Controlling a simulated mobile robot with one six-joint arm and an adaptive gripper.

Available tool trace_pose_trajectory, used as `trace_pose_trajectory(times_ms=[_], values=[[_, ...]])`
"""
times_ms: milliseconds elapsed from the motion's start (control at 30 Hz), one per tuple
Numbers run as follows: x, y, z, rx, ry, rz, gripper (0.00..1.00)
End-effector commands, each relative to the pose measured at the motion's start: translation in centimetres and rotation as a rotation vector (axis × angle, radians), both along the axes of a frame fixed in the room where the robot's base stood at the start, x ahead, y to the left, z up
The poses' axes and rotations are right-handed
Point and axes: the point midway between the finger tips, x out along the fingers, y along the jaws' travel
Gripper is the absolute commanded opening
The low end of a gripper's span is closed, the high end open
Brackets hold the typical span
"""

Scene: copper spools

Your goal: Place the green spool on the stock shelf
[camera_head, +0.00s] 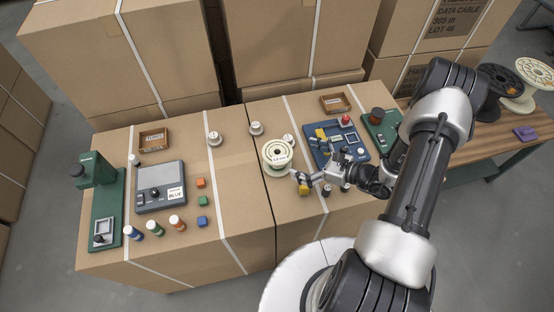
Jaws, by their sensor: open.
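A small spool with a green band (155,229) stands upright near the front left of the cardboard-box work surface. It is between a blue-banded spool (137,233) and an orange-red-banded spool (177,222). My gripper (300,182) is open and reaches in from the right, well apart from the green spool. It is beside a larger cream reel (277,153), and a small yellow piece (304,190) shows close to its fingers. Whether they touch is too small to tell. I cannot pick out a stock shelf in this view.
A grey device labelled BLUE (161,187) stands behind the small spools, and a green press (103,200) is to their left. Small coloured blocks (201,183) lie to their right. A blue panel (325,158) is beyond my gripper. A wooden table (490,140) is at right.

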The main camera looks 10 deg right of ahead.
Motion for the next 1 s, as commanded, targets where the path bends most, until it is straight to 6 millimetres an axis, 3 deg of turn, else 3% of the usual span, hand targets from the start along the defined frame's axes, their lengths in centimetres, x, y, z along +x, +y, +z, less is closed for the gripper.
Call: trace_pose_trajectory(times_ms=[133,700,1000], values=[[2.0,2.2,-1.1,0.000,0.000,0.005,1.00],[6.1,6.3,-3.6,-0.001,-0.001,0.004,1.00],[6.8,6.8,-3.7,0.000,0.000,0.000,1.00]])
